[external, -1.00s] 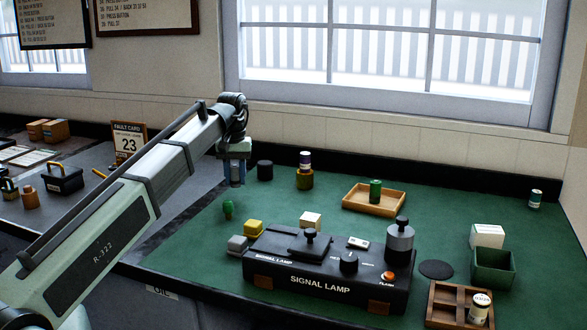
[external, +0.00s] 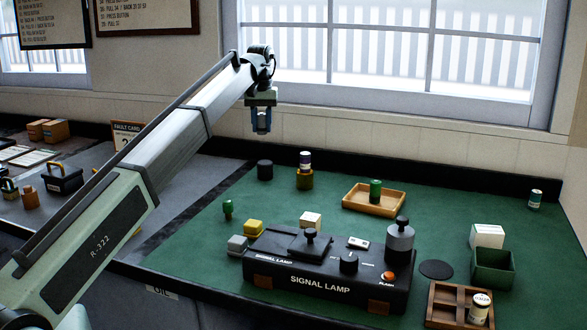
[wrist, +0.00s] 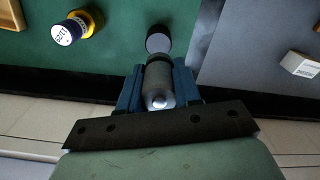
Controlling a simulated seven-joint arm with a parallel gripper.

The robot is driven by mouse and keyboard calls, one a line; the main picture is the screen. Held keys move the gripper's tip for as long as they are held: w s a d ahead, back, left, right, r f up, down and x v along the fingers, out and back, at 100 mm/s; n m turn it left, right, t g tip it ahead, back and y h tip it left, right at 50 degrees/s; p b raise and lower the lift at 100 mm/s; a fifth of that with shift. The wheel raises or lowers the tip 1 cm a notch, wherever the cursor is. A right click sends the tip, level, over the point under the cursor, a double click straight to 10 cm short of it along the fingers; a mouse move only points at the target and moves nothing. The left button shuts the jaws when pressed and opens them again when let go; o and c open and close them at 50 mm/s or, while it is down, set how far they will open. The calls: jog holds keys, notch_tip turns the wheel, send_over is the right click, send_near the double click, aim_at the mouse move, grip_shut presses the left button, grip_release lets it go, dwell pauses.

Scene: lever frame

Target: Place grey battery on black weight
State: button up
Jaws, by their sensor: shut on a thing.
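My gripper (external: 262,128) is shut on the grey battery (wrist: 158,82), a grey cylinder with a darker band and a small metal nub, held between the blue fingers in the wrist view. In the external view the battery is small and mostly hidden by the fingers. The black weight (external: 265,169) is a short dark cylinder standing at the back left of the green mat. It also shows in the wrist view (wrist: 158,40), just beyond the battery's far end. The gripper is raised well above the mat, and the battery is apart from the weight.
A purple battery (external: 305,158) stands on a brass-coloured weight (external: 304,180) right of the black weight. A wooden tray (external: 360,205) holds a green battery (external: 375,190). The signal lamp box (external: 320,285) is nearer the front. The mat around the black weight is clear.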

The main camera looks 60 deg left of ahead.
aim_at(265, 162)
jog(key=shift+m, duration=0.5)
jog(key=shift+w+a+f, duration=0.2)
jog(key=shift+f, duration=1.4)
jog(key=shift+w+a+f, duration=0.15)
jog(key=shift+f, duration=1.45)
jog(key=shift+w+a+f, duration=0.2)
jog(key=shift+f, duration=1.4)
jog(key=shift+f, duration=0.1)
jog(key=o, duration=1.1)
notch_tip(265, 162, up, 12)
jog(key=shift+r, duration=0.15)
